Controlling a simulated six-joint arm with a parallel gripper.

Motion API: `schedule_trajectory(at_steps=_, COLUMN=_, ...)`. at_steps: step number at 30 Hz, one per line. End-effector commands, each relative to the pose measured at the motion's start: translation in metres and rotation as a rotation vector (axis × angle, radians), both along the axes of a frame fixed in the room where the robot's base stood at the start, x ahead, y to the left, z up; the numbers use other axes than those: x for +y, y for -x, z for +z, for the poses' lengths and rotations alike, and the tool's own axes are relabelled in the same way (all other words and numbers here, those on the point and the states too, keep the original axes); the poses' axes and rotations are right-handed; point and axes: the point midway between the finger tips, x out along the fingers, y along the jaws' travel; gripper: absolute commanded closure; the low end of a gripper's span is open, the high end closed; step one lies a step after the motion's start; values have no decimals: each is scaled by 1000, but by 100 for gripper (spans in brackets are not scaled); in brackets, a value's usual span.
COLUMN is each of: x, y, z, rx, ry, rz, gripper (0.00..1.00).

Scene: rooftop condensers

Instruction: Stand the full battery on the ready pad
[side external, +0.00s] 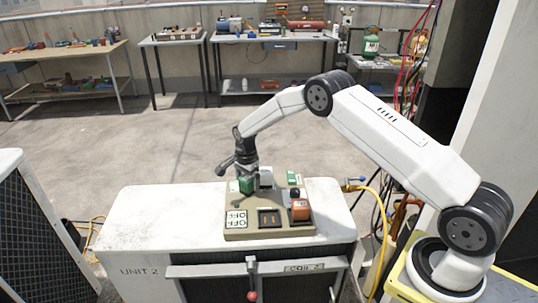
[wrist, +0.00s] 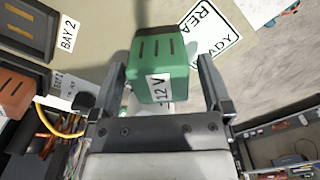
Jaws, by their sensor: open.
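A green battery with a "12 V" label (wrist: 160,60) stands between the fingers of my gripper (wrist: 160,75). The fingers are open, with a small gap on each side of it. In the side view my gripper (side external: 246,174) is low over the same green battery (side external: 246,186) at the back left of the tan board. The white ready pad with black lettering (wrist: 216,28) shows beside and partly behind the battery in the wrist view. The battery hides part of the pad, and I cannot tell how much of its base is on it.
The tan board (side external: 268,234) lies on the white condenser unit (side external: 160,215). An orange battery (side external: 299,208) stands at its right, beside a dark empty bay (side external: 269,218). A white block (side external: 266,176) and a green item (side external: 293,179) are at the back. A yellow hose (side external: 384,220) hangs at right.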

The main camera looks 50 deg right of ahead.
Motion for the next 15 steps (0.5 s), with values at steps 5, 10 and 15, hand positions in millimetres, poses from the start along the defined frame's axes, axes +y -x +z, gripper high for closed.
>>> schedule_trajectory(at_steps=5, x=0, y=-1, z=22, rx=-4, ry=0, rz=0, gripper=0)
schedule_trajectory(at_steps=10, x=0, y=-1, z=50, rx=-4, ry=0, rz=0, gripper=0)
schedule_trajectory(at_steps=15, x=0, y=-1, z=78, rx=-3, ry=0, rz=0, gripper=0)
